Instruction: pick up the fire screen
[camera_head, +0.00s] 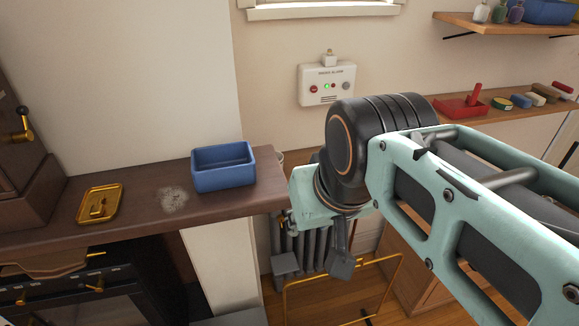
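A thin gold frame (382,261), which looks like the fire screen, stands low near the floor at the bottom centre. Its lower part is cut off by the picture's edge, and the floor shows through its middle. My gripper (314,266) points down at the frame's upper left. Its two dark fingers are spread apart with nothing visible between them. The right fingertip overlaps the frame's top bar in the picture; I cannot tell whether they touch.
A dark wooden mantel (130,218) holds a blue bin (223,168) and a brass tray (100,204). A black stove (75,295) is below. A grey radiator (300,240) stands behind my gripper. A wall shelf (520,108) and wooden cabinet (420,285) are at right.

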